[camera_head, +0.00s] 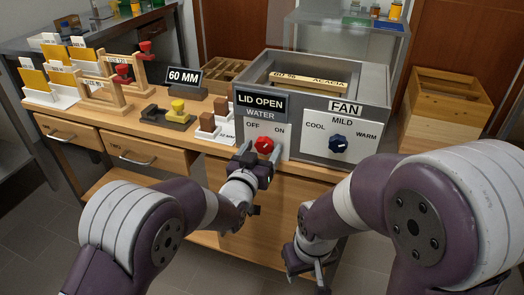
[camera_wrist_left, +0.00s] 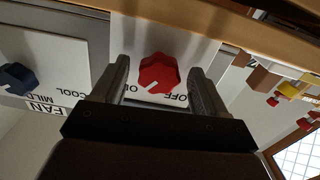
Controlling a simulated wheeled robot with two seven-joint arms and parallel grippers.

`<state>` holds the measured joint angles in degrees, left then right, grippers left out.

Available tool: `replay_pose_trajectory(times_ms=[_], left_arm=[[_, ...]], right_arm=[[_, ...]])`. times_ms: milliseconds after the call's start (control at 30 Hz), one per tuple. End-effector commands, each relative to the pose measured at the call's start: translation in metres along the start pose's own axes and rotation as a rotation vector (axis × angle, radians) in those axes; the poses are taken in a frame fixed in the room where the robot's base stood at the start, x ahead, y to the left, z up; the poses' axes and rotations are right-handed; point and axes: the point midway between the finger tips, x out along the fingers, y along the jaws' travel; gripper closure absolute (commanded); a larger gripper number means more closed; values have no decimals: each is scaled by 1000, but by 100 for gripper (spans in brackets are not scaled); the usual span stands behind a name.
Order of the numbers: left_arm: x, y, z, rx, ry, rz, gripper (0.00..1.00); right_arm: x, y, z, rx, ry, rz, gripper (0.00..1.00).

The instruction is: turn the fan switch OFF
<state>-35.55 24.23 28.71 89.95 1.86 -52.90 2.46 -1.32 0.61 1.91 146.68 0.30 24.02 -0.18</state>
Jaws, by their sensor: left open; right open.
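A red knob (camera_head: 264,145) sits on the panel under a WATER label, with OFF at its left and ON at its right. In the left wrist view the red knob (camera_wrist_left: 158,73) appears upside down, its white mark pointing toward ON. A dark blue knob (camera_head: 338,144) sits under the FAN label (camera_head: 345,107), among COOL, MILD and WARM; no OFF shows there. My left gripper (camera_head: 261,154) is open, its fingers (camera_wrist_left: 160,90) on either side of the red knob; contact cannot be told. My right gripper (camera_head: 308,268) is open and empty, low before the bench.
The grey tank (camera_head: 376,98) has a LID OPEN sign (camera_head: 261,103) and a block inside. Left of it stand a 60 MM sign (camera_head: 184,77), a yellow-knobbed dark holder (camera_head: 168,117), brown blocks and wooden stands. A wooden crate (camera_head: 440,115) is at the right.

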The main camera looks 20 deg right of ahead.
Motion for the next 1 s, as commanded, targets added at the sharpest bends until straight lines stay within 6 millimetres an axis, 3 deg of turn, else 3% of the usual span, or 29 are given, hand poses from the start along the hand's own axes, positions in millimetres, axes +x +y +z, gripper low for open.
replay_pose_trajectory(times_ms=[333, 500, 1000], left_arm=[[4, 0, 0, 0, 1, 0, 27], [4, 0, 0, 0, 0, 0, 82], [4, 0, 2, -115, 0, 0, 83]], right_arm=[[0, 0, 0, 0, 0, 0, 57], [0, 0, 0, 0, 0, 0, 57], [9, 0, 1, 0, 0, 0, 57]])
